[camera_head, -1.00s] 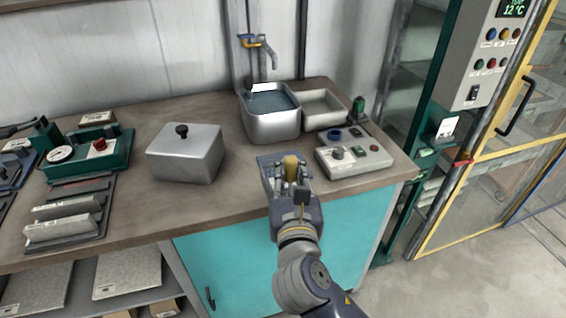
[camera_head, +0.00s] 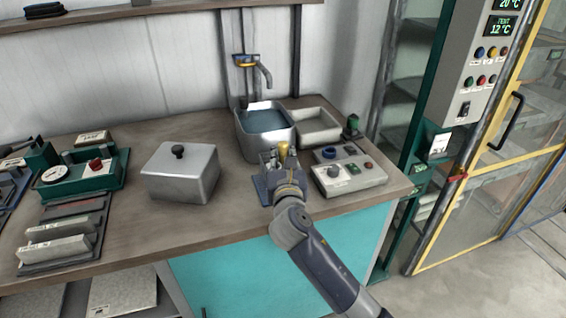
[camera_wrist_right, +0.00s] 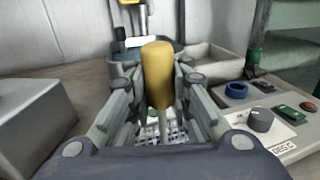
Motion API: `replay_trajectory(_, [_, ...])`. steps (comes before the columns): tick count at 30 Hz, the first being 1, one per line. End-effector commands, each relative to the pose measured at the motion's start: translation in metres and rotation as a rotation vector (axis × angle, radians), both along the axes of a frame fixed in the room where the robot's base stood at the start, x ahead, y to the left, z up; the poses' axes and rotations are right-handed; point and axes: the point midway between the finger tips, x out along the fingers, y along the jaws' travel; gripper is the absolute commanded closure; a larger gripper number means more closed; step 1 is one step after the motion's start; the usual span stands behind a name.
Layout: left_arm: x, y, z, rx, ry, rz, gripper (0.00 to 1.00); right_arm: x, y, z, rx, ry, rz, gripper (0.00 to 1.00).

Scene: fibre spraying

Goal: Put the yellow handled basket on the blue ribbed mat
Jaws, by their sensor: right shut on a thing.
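My right gripper (camera_head: 282,160) is shut on the yellow handle (camera_head: 283,151) of the basket, over the bench in front of the sink. In the right wrist view the handle (camera_wrist_right: 158,75) stands upright between the fingers, with pale wire mesh of the basket (camera_wrist_right: 170,133) below. The gripper hides most of the basket. A blue-grey patch, apparently the blue mat (camera_head: 260,189), shows on the bench just left of my right gripper. Its ribs are too small to make out, and I cannot tell whether the basket touches it. My left gripper is not in view.
A metal sink with water (camera_head: 265,140) and a tap stands behind the gripper, with a shallow tray (camera_head: 318,127) beside it. A control box (camera_head: 350,172) is close on the right. A lidded metal box (camera_head: 180,175) stands left, with bare bench (camera_head: 228,190) between.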

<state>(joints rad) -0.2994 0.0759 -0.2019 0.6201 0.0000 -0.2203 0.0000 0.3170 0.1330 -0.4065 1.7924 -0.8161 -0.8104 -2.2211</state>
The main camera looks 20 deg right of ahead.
Motion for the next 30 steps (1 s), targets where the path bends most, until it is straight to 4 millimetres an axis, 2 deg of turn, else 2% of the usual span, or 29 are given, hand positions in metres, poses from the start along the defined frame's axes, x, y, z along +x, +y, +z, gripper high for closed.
replay_trajectory(1, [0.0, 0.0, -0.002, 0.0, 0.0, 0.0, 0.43, -0.001, 0.0, -0.011, 0.0, 0.004, 0.0, 1.0])
replay_trajectory(4, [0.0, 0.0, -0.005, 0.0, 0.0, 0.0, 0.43, -0.001, 0.0, -0.023, 0.001, 0.003, 0.0, 1.0])
replay_trajectory(15, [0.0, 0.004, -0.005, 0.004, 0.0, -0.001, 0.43, -0.001, 0.0, -0.027, -0.002, 0.0, 0.0, 1.0])
replay_trajectory(16, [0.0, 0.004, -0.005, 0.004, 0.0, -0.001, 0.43, -0.001, 0.0, -0.028, -0.002, 0.001, 0.0, 0.84])
replay_trajectory(19, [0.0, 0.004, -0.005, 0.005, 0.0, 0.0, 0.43, -0.001, 0.0, -0.028, -0.001, 0.001, 0.0, 0.61])
replay_trajectory(30, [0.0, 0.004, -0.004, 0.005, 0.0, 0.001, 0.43, -0.001, 0.0, -0.025, -0.001, 0.001, 0.0, 0.6])
